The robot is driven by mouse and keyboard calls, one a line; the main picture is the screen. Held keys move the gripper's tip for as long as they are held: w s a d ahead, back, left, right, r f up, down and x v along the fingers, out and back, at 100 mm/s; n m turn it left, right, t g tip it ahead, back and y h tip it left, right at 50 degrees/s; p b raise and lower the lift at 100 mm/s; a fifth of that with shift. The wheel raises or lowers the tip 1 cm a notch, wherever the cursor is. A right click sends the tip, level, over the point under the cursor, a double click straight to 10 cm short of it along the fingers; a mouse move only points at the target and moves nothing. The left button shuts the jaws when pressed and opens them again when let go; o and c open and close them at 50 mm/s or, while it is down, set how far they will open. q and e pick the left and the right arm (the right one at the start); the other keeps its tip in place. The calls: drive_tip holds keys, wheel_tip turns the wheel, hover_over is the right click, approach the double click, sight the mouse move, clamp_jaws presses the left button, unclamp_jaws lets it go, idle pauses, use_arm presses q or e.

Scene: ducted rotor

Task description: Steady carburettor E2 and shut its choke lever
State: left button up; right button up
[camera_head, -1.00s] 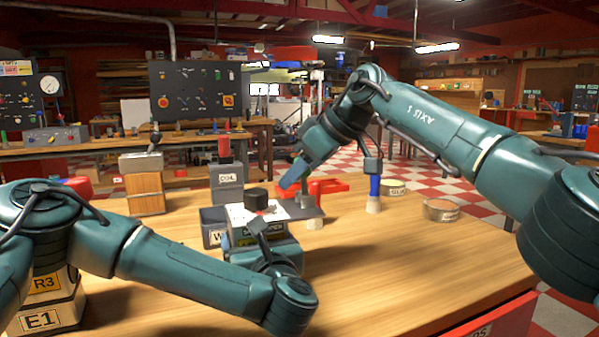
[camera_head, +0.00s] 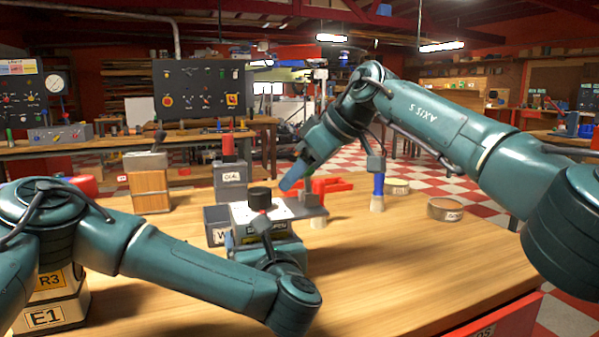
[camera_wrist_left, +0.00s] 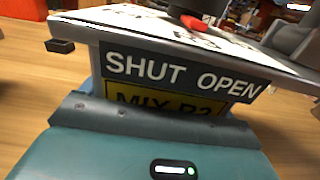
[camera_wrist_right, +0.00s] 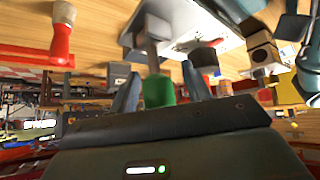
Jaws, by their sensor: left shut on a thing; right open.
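The carburettor (camera_head: 262,212) stands on the bench, a block with a white top plate and black cylinder. In the left wrist view its front plate (camera_wrist_left: 181,74) reads SHUT and OPEN, above a yellow label (camera_wrist_left: 150,103) reading MIX R2, partly covered. I cannot read E2 on it. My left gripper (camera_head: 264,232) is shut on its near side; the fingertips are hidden. A lever with a green knob (camera_wrist_right: 158,91) shows in the right wrist view. My right gripper (camera_wrist_right: 163,92) is open, with a finger on each side of the knob; I cannot tell if they touch it.
A blue-handled brush (camera_head: 378,190) and a round tin (camera_head: 444,209) are to the right. The bench's front right is clear.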

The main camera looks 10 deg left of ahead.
drive_tip(key=v, duration=1.2)
idle(0.3)
use_arm(q)
drive_tip(key=o, duration=1)
